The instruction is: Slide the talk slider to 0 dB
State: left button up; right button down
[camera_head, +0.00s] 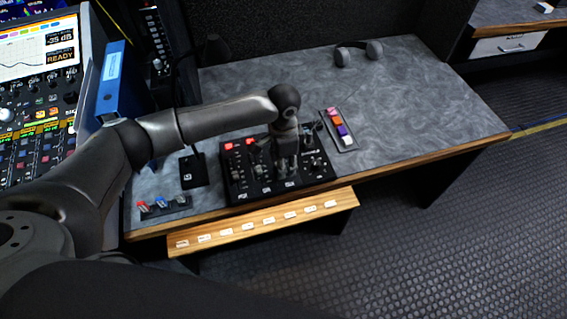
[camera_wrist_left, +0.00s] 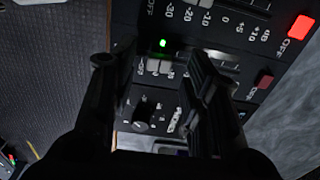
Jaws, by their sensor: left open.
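The black slider panel (camera_head: 237,196) lies on the grey desk, and my left gripper (camera_head: 287,165) is over its middle, hiding part of it. In the left wrist view, my left gripper (camera_wrist_left: 152,75) is open, with one dark finger on each side of a pale slider cap (camera_wrist_left: 154,66). I cannot tell whether the fingers touch it. A dB scale (camera_wrist_left: 225,20) runs along the upper slot with marks from -30 to +10. The second slot's scale is mostly hidden by the fingers. The label naming the talk slider is not readable. My right gripper is not in view.
A lit red button (camera_wrist_left: 300,27) marked OFF and a dark red button (camera_wrist_left: 265,80) sit near the slot ends. A green light (camera_wrist_left: 163,43) glows nearby. A strip of coloured blocks (camera_head: 338,130) lies right of the panel; headphones (camera_head: 358,50) lie farther back. The desk's right side is clear.

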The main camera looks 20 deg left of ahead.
pick_arm(q)
jog(key=shift+f, duration=0.65)
grip_shut()
